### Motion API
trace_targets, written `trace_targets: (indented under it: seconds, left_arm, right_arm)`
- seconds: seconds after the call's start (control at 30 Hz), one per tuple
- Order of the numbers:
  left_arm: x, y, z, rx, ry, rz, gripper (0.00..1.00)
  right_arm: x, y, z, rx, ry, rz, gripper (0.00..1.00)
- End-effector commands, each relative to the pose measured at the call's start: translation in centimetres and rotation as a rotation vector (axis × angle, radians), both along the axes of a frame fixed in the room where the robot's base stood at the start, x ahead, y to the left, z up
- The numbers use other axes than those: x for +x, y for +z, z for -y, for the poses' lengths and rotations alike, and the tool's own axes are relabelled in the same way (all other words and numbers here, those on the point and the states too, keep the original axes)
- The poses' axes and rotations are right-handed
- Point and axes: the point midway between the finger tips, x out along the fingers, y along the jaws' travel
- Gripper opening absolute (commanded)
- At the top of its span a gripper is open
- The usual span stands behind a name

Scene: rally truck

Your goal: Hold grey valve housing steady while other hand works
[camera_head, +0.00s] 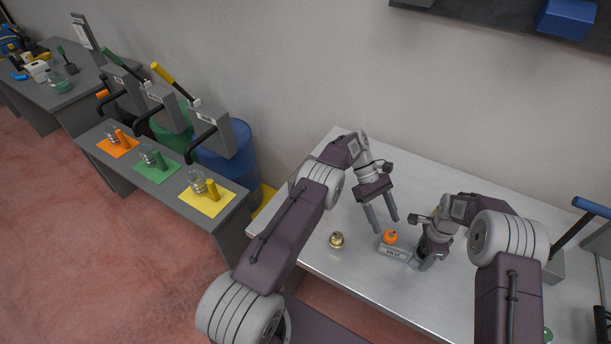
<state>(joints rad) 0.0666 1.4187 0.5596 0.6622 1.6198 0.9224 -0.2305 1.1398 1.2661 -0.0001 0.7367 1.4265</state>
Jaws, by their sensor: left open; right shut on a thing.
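The grey valve housing (394,254), with dark lettering on its side, sits on the metal table. An orange round part (390,236) shows at its top. My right gripper (424,260) is shut on the right end of the housing, and its fingers partly hide that end. My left gripper (384,226) is open and points down, above and just behind the orange part, with nothing between its fingers. A small brass fitting (336,240) stands on the table left of the housing.
The metal table (330,205) is clear to the left and behind. A grey device with a blue handle (592,208) is at the right edge. Left, a lower bench (228,222) holds orange, green and yellow mats. A blue barrel (238,160) stands behind it.

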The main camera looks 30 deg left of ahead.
Motion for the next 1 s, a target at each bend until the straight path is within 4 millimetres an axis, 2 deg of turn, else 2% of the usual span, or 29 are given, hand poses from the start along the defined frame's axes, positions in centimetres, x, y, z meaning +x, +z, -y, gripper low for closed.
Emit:
trace_targets:
  seconds: [0.27, 0.57, 0.8, 1.0]
  left_arm:
    - [-2.0, -4.3, 3.8, 0.004, -0.001, -0.003, 0.59]
    - [-1.8, -4.1, 3.7, 0.001, 0.272, 0.003, 0.59]
    - [-1.9, -4.1, 3.5, 0.008, 0.566, 0.003, 0.59]
    - [-1.9, -0.3, -0.2, 0.003, 0.554, 0.01, 0.59]
  right_arm:
    - [0.0, -0.1, 0.0, 0.0, 0.0, 0.001, 0.0]
    - [0.0, 0.0, 0.0, 0.001, 0.0, 0.002, 0.0]
    - [0.0, 0.0, 0.0, 0.001, 0.0, 0.002, 0.0]
    - [0.1, 0.0, 0.0, 0.001, 0.0, 0.002, 0.0]
